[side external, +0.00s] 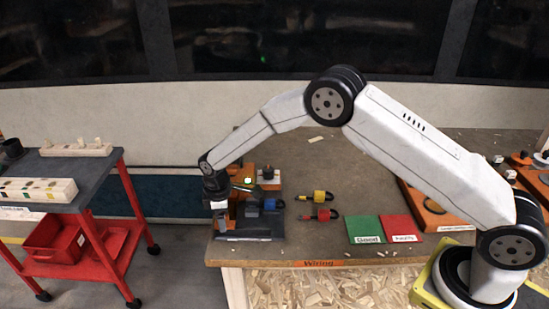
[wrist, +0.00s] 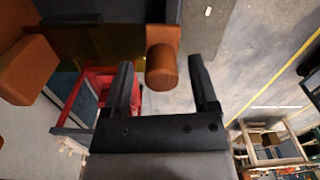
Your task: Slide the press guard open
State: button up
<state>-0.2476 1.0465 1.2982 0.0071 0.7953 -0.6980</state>
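The press (side external: 250,222) stands at the left end of the bench, with a dark base and orange parts. In the wrist view an orange round knob (wrist: 162,72) sticks out from an orange strip beside a dark, amber-tinted panel (wrist: 100,38), which looks like the guard. My gripper (wrist: 160,61) is open, with one finger on each side of the knob and a visible gap on both sides. In the side external view my gripper (side external: 219,204) points down at the press's left side. There the knob is hidden or too small to make out.
A red trolley (side external: 124,225) with a grey top stands left of the bench. Yellow (side external: 319,196) and red (side external: 324,215) padlocks lie right of the press, a blue one (side external: 270,204) against it. Green (side external: 366,229) and red (side external: 400,228) mats lie further right.

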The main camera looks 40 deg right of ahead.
jog(key=shift+r, duration=0.15)
jog(key=shift+r, duration=3.8)
jog(key=shift+s+d+r, duration=0.2)
jog(key=shift+d, duration=0.15)
jog(key=s+d+r+m+t, duration=0.1)
jog(key=s+d+m, duration=0.4)
jog(key=s, duration=0.7)
jog(key=s+d+r+m+t, duration=0.1)
jog(key=s+d+r+m, duration=0.3)
jog(key=s+d, duration=0.4)
jog(key=s+m, duration=0.1)
jog(key=s, duration=0.4)
jog(key=shift+r+m+t, duration=0.15)
jog(key=shift+m+t, duration=0.15)
jog(key=shift+m, duration=0.1)
